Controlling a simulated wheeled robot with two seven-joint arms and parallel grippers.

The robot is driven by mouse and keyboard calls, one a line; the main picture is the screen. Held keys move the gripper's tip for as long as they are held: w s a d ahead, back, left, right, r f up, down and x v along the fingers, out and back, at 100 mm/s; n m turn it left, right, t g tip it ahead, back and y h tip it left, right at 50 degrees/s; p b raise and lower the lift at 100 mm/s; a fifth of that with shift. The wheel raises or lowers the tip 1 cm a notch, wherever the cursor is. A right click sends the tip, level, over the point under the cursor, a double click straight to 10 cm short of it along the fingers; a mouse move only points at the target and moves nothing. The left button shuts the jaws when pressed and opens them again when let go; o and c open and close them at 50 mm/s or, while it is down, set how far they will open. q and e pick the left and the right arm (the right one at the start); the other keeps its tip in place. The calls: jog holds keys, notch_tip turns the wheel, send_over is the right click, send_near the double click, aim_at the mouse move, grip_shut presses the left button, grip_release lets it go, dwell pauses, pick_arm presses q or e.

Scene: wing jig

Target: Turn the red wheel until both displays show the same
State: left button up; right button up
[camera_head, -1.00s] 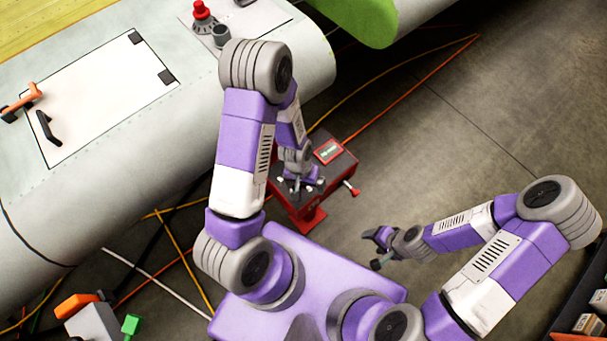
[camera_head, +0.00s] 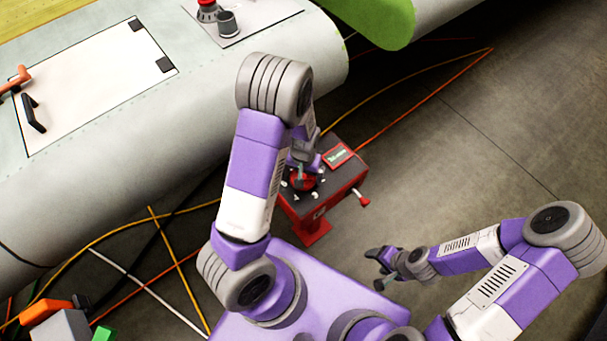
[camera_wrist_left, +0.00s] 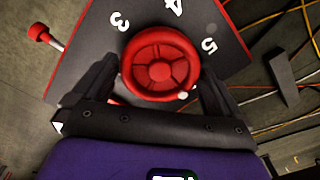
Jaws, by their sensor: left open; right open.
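The red wheel (camera_wrist_left: 160,64) sits on the dark top panel of a red box (camera_head: 318,208), with white numerals 3, 4 and 5 around it in the left wrist view. In the head view the wheel (camera_head: 304,181) shows partly below my left gripper (camera_head: 303,167). My left gripper is open, with one finger on each side of the wheel in the left wrist view (camera_wrist_left: 158,82); I cannot tell whether they touch it. A display (camera_head: 340,155) with a red frame stands at the box's back; its reading is too small to read. My right gripper (camera_head: 378,268) is open and empty, right of the box.
A red-knobbed handle (camera_head: 363,201) sticks out of the box's right side. A large pale wing (camera_head: 130,150) fills the left, with a white panel (camera_head: 95,85) on it. Cables lie on the floor. The floor right of the box is clear.

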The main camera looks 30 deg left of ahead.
pick_arm(q)
jog(key=shift+f, duration=0.1)
jog(key=c, duration=0.8)
jog(key=shift+m, duration=0.4)
jog(key=m, duration=0.4)
jog(key=shift+d+m, duration=0.1)
jog(key=shift+m, duration=0.3)
jog(key=m, duration=0.6)
jog(key=m+p, duration=0.1)
jog(key=m, duration=0.4)
jog(key=shift+s+d+m, duration=0.1)
jog(key=shift+s+m, duration=0.05)
jog(key=shift+m, duration=0.25)
jog(key=m+p, duration=0.2)
jog(key=m, duration=0.4)
jog(key=shift+s, duration=0.1)
jog(key=shift+m, duration=0.3)
